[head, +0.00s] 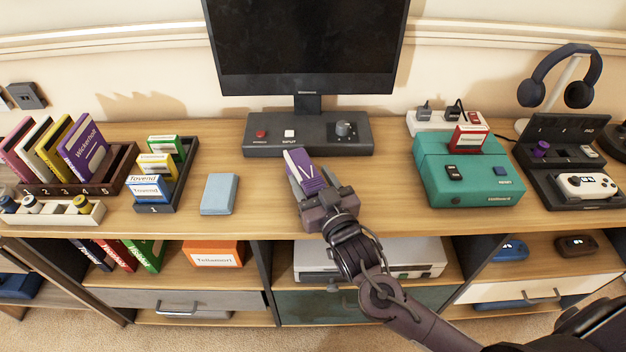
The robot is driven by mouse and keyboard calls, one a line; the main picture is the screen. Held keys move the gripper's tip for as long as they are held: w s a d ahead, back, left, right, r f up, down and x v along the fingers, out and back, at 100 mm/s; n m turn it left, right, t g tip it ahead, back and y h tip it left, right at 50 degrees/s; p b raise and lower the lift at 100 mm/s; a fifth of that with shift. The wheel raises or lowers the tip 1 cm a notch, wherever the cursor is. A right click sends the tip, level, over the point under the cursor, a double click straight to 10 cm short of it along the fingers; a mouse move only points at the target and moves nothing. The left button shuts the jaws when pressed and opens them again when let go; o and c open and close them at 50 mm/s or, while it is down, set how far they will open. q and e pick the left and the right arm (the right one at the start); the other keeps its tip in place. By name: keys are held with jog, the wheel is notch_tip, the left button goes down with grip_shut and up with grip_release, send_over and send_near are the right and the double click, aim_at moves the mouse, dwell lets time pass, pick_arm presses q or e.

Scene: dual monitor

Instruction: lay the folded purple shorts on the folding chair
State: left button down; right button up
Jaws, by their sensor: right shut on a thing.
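My right gripper (312,190) reaches in from the lower right over the middle of the wooden desk. It is shut on a small purple box (299,162) with a pale side and white lettering. The box is tilted in front of the dark control panel, and the gripper hides its lower part. I cannot tell whether it touches the desk. I see no purple shorts and no folding chair in this view. My left gripper is not in view.
A monitor stands behind a control panel (258,147). On the left are a book rack (122,172), a holder with small boxes (182,186) and a light blue block (219,194). On the right are a teal case (430,165) and headphones (535,90). Desktop beside the gripper is clear.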

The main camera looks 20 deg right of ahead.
jog(key=o, duration=1.1)
jog(key=shift+f, duration=0.1)
jog(key=shift+c, duration=0.2)
